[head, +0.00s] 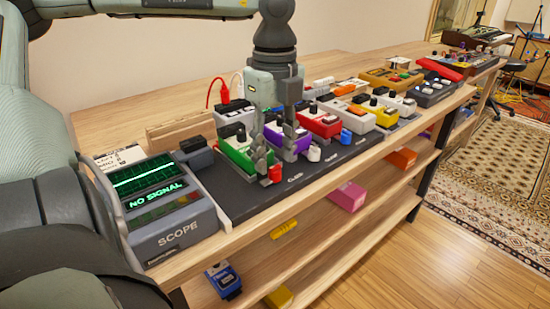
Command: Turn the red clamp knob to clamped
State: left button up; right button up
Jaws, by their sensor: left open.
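The red clamp knob (275,174) is small and stands at the front edge of the black pedal board (240,205), in front of the green pedal (236,153). My left gripper (277,168) points down from above, open, with one fingertip beside the red knob on its left and the other behind it to the right. I cannot tell whether either finger touches the knob. The knob's pointer and setting are too small to read. My right gripper is not in view.
Purple (288,138) and red (320,121) pedals stand close to the gripper. A white knob (314,153) and a blue knob (346,137) line the board's front. A scope (160,205) reading NO SIGNAL stands to the left. Open space lies in front of the shelf.

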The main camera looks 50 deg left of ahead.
pick_arm(q)
jog(key=shift+f, duration=1.05)
jog(key=shift+c, duration=0.5)
grip_shut()
